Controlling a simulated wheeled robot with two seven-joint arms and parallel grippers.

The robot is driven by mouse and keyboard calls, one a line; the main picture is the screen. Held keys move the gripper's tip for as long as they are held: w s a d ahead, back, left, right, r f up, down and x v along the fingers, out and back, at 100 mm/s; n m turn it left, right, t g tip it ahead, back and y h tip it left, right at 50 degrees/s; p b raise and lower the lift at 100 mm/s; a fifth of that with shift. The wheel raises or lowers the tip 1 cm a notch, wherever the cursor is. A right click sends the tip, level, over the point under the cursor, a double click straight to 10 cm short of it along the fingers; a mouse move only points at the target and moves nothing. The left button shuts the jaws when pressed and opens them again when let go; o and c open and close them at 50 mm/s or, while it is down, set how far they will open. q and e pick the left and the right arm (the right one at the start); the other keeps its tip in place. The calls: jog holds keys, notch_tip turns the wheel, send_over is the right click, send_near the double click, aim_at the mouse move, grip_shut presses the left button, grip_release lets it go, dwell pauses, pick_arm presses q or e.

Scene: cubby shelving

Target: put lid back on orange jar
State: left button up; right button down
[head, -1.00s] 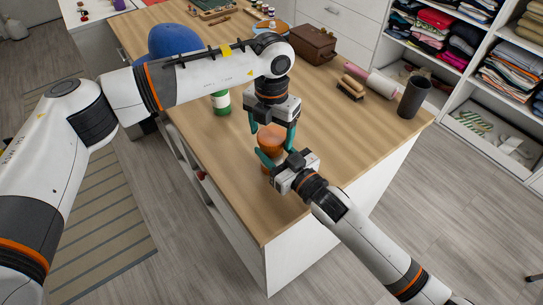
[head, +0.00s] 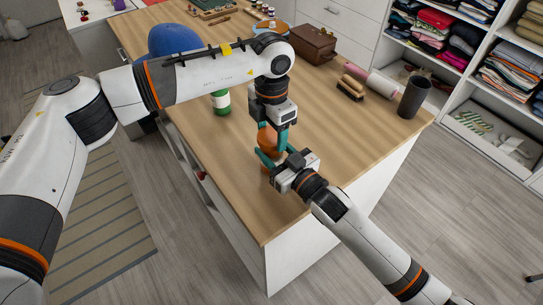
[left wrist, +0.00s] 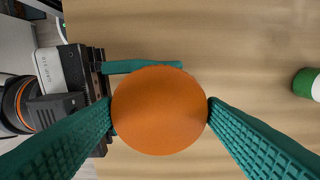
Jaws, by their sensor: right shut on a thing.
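The orange jar (head: 267,137) stands near the table's front corner, partly hidden by both grippers. In the left wrist view a plain orange disc (left wrist: 160,112) fills the middle; I cannot tell whether it is the lid or the jar's top. My left gripper (head: 268,132) points down over it from above, one finger on each side. In the left wrist view its fingertips (left wrist: 160,103) meet the disc's left and right edges; whether they grip is unclear. My right gripper (head: 268,158) comes in from the front right and is shut on the jar, low down. No separate lid shows.
A green-and-white bottle (head: 221,102) stands left of the jar. The wooden tabletop (head: 340,140) is clear right of the grippers.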

pick_arm(q)
jog(key=o, duration=0.3)
jog(key=shift+r, duration=0.1)
pick_arm(e)
jog(key=c, duration=0.6)
grip_release()
pick_arm(q)
notch_tip(320, 180, up, 12)
jog(key=shift+f, duration=0.1)
